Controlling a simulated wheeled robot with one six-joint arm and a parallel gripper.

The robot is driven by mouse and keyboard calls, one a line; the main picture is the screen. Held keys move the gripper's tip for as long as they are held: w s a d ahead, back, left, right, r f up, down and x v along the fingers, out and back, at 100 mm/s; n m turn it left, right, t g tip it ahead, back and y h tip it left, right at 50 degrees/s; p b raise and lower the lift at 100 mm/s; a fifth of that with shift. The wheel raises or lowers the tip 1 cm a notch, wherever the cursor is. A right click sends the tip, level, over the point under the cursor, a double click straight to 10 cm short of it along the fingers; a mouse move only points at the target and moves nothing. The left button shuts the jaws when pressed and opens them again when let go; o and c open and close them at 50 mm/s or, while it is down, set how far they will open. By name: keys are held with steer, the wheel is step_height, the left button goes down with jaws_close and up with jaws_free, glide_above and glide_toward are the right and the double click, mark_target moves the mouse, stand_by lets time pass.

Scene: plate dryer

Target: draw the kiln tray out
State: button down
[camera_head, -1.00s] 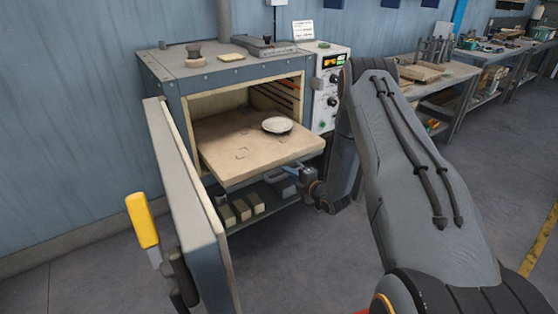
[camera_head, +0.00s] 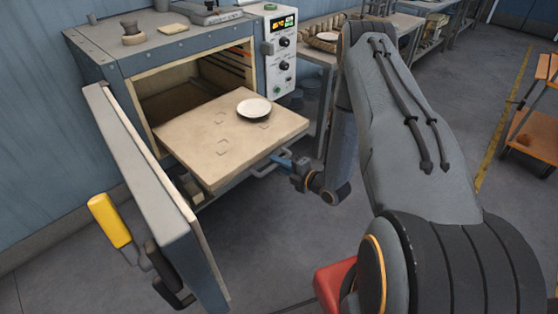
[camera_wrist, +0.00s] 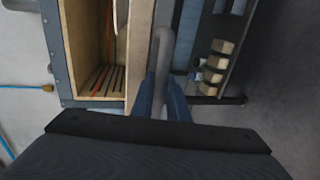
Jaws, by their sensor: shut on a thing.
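The kiln tray (camera_head: 190,130) is a flat beige slab that sticks well out of the kiln's open front (camera_head: 165,100). A white plate (camera_head: 254,108) lies on it near its back right part. A grey bar handle (camera_head: 266,171) is on the tray's front edge. My gripper (camera_head: 284,161) is shut on this handle at the tray's front right. In the wrist view the handle (camera_wrist: 161,60) runs down between my gripper's blue fingers (camera_wrist: 160,98). The tray's edge (camera_wrist: 141,50) shows beside it. The fingertips are small and partly hidden in the head view.
The kiln door (camera_head: 150,190) stands open at the left, with a yellow handle (camera_head: 109,220). The control panel (camera_head: 281,50) is right of the opening. Beige blocks (camera_wrist: 215,62) sit below the tray. A cart (camera_head: 535,130) stands far right.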

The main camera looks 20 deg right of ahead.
steer(key=c, duration=1.7)
jaws_free()
steer(key=shift+c, duration=0.2)
steer(key=b+v, duration=0.2)
steer(key=v, duration=0.5)
steer(key=shift+s+d, duration=0.2)
steer(key=shift+s, duration=0.15)
steer(key=shift+w, duration=0.1)
